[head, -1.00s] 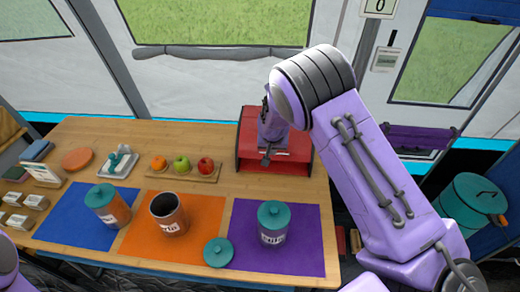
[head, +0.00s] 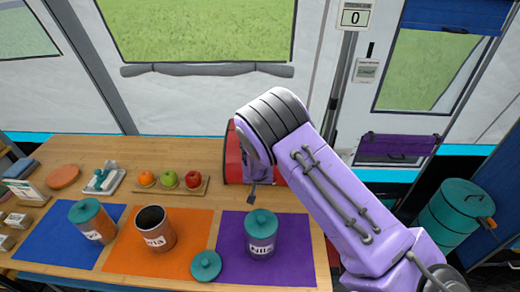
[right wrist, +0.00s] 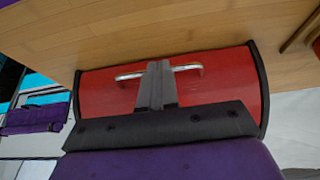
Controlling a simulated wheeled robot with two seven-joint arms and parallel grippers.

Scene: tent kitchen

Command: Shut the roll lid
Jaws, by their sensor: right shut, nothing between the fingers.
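The red roll-lid box (head: 233,155) stands at the back right of the wooden table, mostly hidden behind my right arm. In the right wrist view its red lid (right wrist: 215,92) spans between dark side panels, with a silver handle (right wrist: 188,68) close to the edge beside the table top. The lid looks low over the front; any remaining gap is hard to tell. My right gripper (head: 252,198) is at the front of the box. In the wrist view its shut, empty fingers (right wrist: 155,85) overlap the middle of the handle; contact cannot be told. My left gripper is out of view.
A lidded canister (head: 261,235) stands on the purple mat (head: 290,262), in front of the box. An open canister (head: 155,230) and a loose teal lid (head: 205,266) are to its left. A fruit board (head: 172,187) lies left of the box.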

